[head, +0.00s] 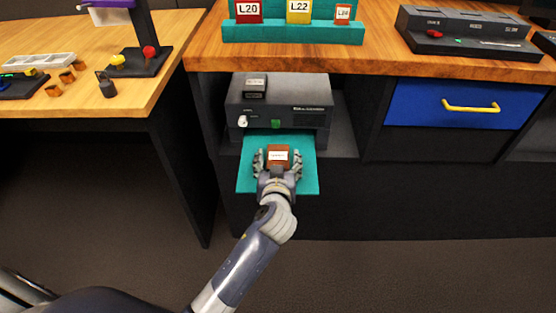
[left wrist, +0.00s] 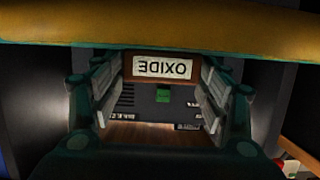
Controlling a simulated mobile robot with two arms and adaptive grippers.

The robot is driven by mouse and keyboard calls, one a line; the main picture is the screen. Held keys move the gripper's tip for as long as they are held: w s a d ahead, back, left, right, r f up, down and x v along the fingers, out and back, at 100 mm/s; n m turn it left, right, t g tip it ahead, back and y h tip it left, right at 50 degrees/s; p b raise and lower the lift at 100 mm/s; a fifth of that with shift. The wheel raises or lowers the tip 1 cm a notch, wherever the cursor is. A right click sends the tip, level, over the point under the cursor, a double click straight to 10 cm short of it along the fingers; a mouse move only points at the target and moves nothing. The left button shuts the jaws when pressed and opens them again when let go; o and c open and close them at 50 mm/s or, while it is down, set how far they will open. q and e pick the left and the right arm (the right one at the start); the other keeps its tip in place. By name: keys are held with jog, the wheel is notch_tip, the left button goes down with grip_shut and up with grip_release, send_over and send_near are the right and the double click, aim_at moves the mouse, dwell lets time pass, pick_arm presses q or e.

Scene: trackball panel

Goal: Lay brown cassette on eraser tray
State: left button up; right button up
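The brown cassette (head: 278,156), with a white label, is at the teal eraser tray (head: 306,180) that juts from the front of the dark eraser. My right gripper is not in view.
The eraser (head: 300,107) has a green button (head: 275,124), a white knob (head: 242,122) and a small dark box (head: 255,87) on top. The wooden counter (head: 370,62) overhangs it and carries a teal rack (head: 290,35) of labelled cassettes. A blue drawer (head: 420,103) is at the right.

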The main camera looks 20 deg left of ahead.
pick_arm(q)
jog(key=shift+r, duration=0.25)
jog(key=shift+s+d, duration=0.15)
jog(key=shift+s, duration=0.15)
jog(key=p+v, duration=0.1)
jog(key=v, duration=1)
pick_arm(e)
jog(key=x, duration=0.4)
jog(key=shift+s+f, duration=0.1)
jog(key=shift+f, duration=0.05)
pick_arm(q)
jog(key=shift+s, duration=0.15)
